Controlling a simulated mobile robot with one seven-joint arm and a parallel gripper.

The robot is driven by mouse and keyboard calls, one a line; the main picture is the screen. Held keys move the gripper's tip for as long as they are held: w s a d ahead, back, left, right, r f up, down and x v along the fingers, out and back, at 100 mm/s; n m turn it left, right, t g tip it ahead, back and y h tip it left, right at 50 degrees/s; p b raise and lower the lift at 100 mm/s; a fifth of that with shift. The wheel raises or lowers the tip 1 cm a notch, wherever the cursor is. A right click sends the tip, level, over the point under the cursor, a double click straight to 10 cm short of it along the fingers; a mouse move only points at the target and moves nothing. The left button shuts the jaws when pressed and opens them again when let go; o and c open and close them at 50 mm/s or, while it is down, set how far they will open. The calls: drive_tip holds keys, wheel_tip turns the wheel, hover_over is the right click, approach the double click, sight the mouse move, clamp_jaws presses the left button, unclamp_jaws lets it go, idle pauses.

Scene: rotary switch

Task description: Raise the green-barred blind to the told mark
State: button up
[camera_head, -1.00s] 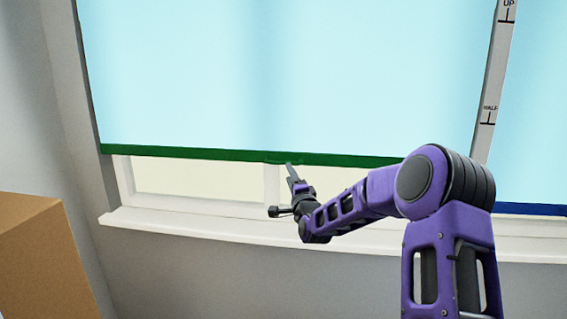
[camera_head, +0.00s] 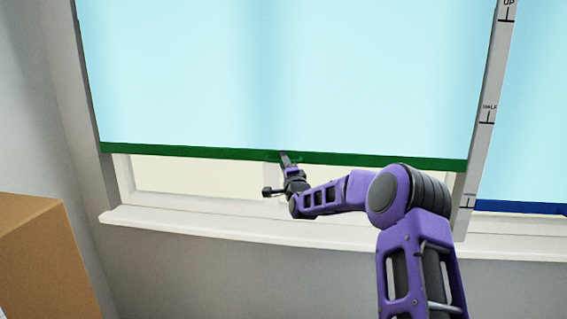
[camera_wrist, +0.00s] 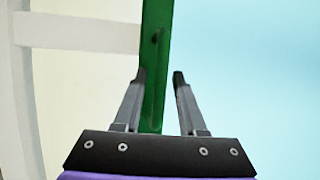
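The blind (camera_head: 270,70) is a pale blue sheet with a green bar (camera_head: 390,160) along its bottom edge. The bar hangs low in the window, well below the HALF mark (camera_head: 488,114) and the UP mark (camera_head: 508,12). My gripper (camera_head: 285,156) is at the middle of the bar in the head view. In the wrist view, its two fingers (camera_wrist: 160,77) stand apart, with the green bar (camera_wrist: 154,60) running between them. The left finger overlaps the bar's edge, and the right finger is over the blue sheet. I cannot tell whether either touches.
A second blind with a blue bar (camera_head: 520,208) hangs on the right, beyond the marked post (camera_head: 478,150). The white sill (camera_head: 200,228) runs below the window. A brown box (camera_head: 40,250) stands at the lower left.

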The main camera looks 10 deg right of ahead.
clamp_jaws()
idle(1.2)
